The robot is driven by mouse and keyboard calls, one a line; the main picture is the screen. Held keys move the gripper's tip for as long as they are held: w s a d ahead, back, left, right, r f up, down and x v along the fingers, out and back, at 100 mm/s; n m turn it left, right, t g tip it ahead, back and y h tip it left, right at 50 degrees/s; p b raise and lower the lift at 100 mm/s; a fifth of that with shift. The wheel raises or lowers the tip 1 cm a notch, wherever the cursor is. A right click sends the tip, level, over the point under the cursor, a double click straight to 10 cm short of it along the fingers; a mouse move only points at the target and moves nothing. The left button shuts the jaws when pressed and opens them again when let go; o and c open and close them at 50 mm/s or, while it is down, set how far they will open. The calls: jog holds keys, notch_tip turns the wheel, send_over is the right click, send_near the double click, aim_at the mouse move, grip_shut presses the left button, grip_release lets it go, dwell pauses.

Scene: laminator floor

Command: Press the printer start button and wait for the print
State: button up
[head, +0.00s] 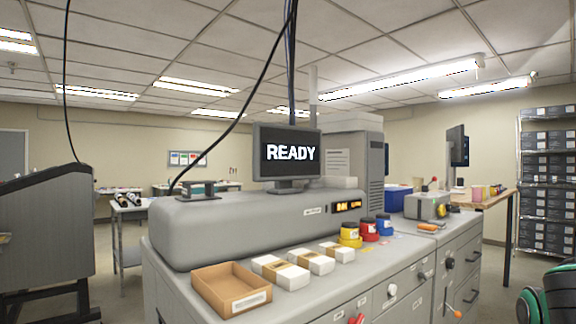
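The large grey machine (235,225), which looks like the printer, lies along the top of a grey cabinet (190,293) in front of me. A monitor (287,153) on it reads "READY" in white on black. A small amber display (348,206) is lit on its front face; its text is too small to read surely. I cannot tell which control is the start button. A red part (357,318) shows at the bottom edge of the cabinet front, partly cut off. My gripper is not in view.
An open cardboard tray (231,305), white boxes (285,273) and yellow, red and blue jars (367,228) stand on the cabinet top. An orange-tipped lever (457,313) sticks out of its front. A stocked shelf rack (516,185) stands right. A dark green object (557,292) fills the lower right corner.

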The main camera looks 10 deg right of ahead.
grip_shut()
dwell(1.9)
